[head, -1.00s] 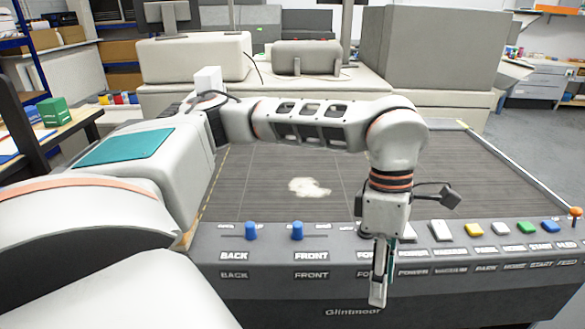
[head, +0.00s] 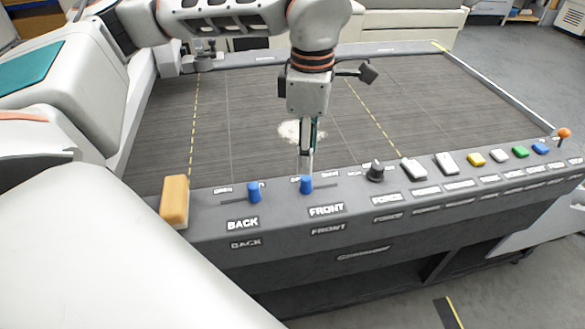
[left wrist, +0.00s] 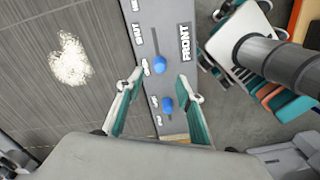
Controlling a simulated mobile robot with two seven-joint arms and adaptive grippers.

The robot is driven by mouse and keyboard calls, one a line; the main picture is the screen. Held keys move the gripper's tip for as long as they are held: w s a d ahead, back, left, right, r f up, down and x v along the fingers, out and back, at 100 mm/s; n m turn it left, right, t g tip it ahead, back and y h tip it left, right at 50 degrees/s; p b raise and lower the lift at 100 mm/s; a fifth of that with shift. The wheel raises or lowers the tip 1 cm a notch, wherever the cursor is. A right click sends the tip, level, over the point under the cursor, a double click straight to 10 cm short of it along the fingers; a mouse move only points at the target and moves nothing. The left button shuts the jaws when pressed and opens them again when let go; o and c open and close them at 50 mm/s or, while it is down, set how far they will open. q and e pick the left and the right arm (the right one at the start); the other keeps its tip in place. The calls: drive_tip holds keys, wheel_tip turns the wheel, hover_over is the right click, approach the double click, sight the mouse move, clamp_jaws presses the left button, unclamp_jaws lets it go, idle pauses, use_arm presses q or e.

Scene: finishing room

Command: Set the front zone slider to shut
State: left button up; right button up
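The front zone slider is a blue knob (head: 306,184) on the sloped panel above the FRONT label. It sits at the left end of its slot, away from the "shut" end on the right. It also shows in the left wrist view (left wrist: 160,63), with its slot running up from it. The back slider's blue knob (head: 254,190) sits toward the right end of its own slot. My left gripper (left wrist: 160,76) is open and empty, pointing down at the panel, its fingertips apart on either side near the front knob. Contact cannot be told. My right gripper is not in view.
A black force knob (head: 376,170) and several coloured buttons stand along the panel to the right. A yellow-orange block (head: 175,201) is at the panel's left end. A whitish patch (head: 297,131) lies on the dark slatted bed (head: 250,95) behind.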

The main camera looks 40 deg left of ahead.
sight(307, 178)
use_arm(q)
drive_tip(key=shift+a+f, duration=0.1)
wheel_tip(307, 178, down, 8)
drive_tip(key=shift+r, duration=0.2)
idle(0.3)
clamp_jaws()
